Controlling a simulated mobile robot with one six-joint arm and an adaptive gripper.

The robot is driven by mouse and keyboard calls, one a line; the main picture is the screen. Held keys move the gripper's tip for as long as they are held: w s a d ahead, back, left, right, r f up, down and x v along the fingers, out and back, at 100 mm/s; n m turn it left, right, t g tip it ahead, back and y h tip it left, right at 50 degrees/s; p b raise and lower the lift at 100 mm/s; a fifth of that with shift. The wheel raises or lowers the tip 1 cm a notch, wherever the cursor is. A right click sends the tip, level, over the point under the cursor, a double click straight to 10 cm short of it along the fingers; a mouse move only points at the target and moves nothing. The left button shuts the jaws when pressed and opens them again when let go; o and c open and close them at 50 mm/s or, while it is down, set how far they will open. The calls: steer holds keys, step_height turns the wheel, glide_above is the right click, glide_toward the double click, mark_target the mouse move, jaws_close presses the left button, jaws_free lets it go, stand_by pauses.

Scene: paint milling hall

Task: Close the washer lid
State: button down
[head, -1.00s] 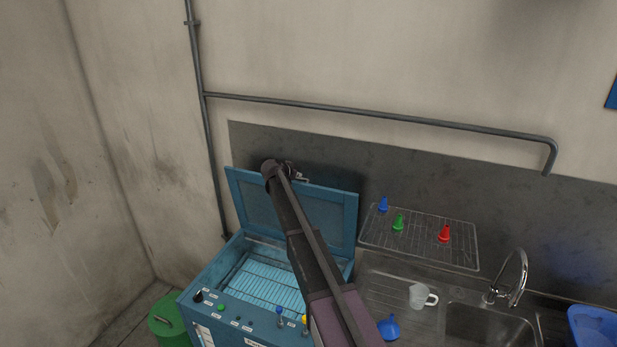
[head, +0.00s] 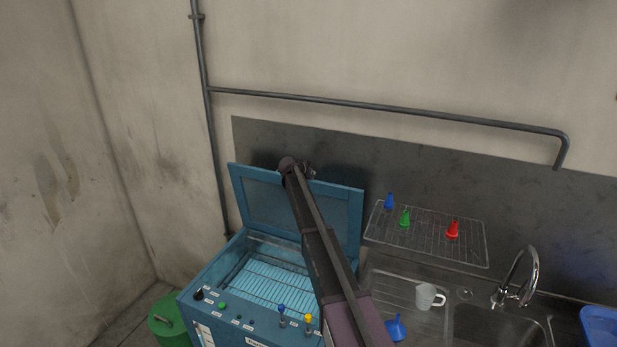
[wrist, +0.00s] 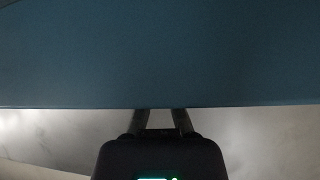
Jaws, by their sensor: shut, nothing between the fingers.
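The blue washer (head: 207,272) stands at the lower middle of the head view. Its lid (head: 265,203) is open, raised and leaning back near the wall. A wire rack (head: 268,284) shows inside the tub. My arm reaches over the washer, and my gripper (head: 308,172) is at the lid's top edge, partly hidden by my wrist. In the wrist view the lid (wrist: 160,55) fills the upper part and its straight edge cuts across my gripper (wrist: 160,113). The fingertips are hidden there. The gripper is shut and empty; I cannot tell whether it touches the lid.
A drying rack (head: 470,255) with blue, green and red nozzles is right of the lid. A mug (head: 427,297), blue funnel (head: 396,329), sink (head: 490,328) and tap (head: 520,272) are at right. A green bin (head: 170,325) stands left. A pipe (head: 390,108) crosses the wall.

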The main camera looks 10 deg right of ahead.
steer(key=shift+w+d+f, duration=0.25)
steer(key=shift+w+d, duration=0.05)
